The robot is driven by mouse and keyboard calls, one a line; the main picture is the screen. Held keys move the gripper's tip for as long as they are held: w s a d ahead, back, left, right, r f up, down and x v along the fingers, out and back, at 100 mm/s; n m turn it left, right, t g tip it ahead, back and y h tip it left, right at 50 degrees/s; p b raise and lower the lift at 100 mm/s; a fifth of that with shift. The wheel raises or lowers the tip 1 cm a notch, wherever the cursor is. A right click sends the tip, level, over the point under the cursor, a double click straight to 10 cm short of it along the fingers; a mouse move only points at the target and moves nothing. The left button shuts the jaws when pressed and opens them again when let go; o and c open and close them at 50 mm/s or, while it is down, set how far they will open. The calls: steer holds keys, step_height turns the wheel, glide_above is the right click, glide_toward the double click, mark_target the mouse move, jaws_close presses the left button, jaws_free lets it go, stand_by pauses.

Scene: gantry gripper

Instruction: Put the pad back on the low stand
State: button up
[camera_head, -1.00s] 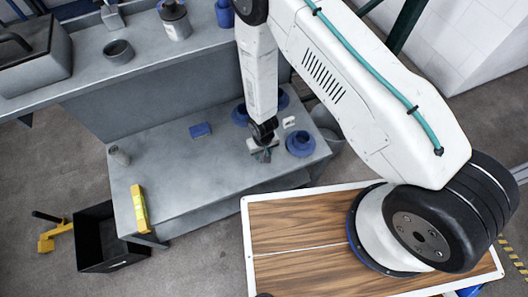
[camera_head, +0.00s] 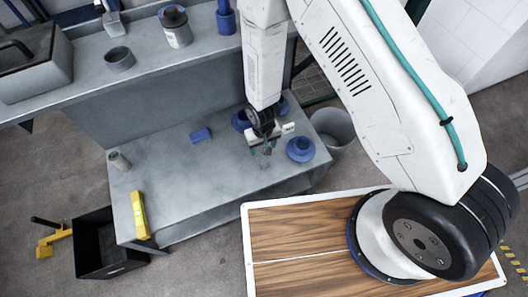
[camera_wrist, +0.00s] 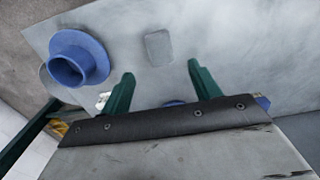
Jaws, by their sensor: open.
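My gripper (camera_head: 265,146) is above the grey lower bench (camera_head: 175,170), near its right end. Its green fingers are apart in the wrist view (camera_wrist: 155,85), with nothing between them. A flat grey rounded rectangle (camera_wrist: 158,47) lies on the bench just beyond the fingertips, apart from them; it may be the pad or the low stand, I cannot tell. It shows faintly below my gripper in the head view (camera_head: 264,164). A small blue block (camera_head: 201,135) lies to the left of my gripper. I cannot clearly identify the low stand.
A blue flanged cup (camera_head: 301,149) stands right of my gripper, with another (camera_head: 241,121) behind it. A yellow bar (camera_head: 140,215) and a small grey cylinder (camera_head: 119,160) are at the bench's left end. A white piece (camera_head: 288,128) is close beside my gripper. The bench's middle is clear.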

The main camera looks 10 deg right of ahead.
steer(key=w+d+r, duration=0.1)
steer(key=d+r, duration=0.2)
steer(key=r, duration=0.7)
steer(key=d+r+m, duration=0.1)
steer(key=d+r, duration=0.2)
steer(key=r, duration=0.8)
steer(key=w+d+r, duration=0.1)
steer(key=d+r, duration=0.2)
steer(key=r, duration=0.7)
steer(key=s+d+r+m+t, duration=0.1)
steer(key=s+d+r, duration=0.25)
steer(key=r, duration=0.35)
steer(key=s+d+r, duration=0.3)
steer(key=s+r, duration=0.1)
steer(key=r, duration=0.2)
steer(key=s+d+r, duration=0.2)
steer(key=s+r, duration=0.1)
steer(key=s, duration=0.4)
steer(key=s+d+r+m, duration=0.1)
steer(key=s+d+r, duration=0.2)
steer(key=s, duration=0.4)
steer(key=shift+d+r, duration=0.3)
steer(key=shift+r, duration=0.35)
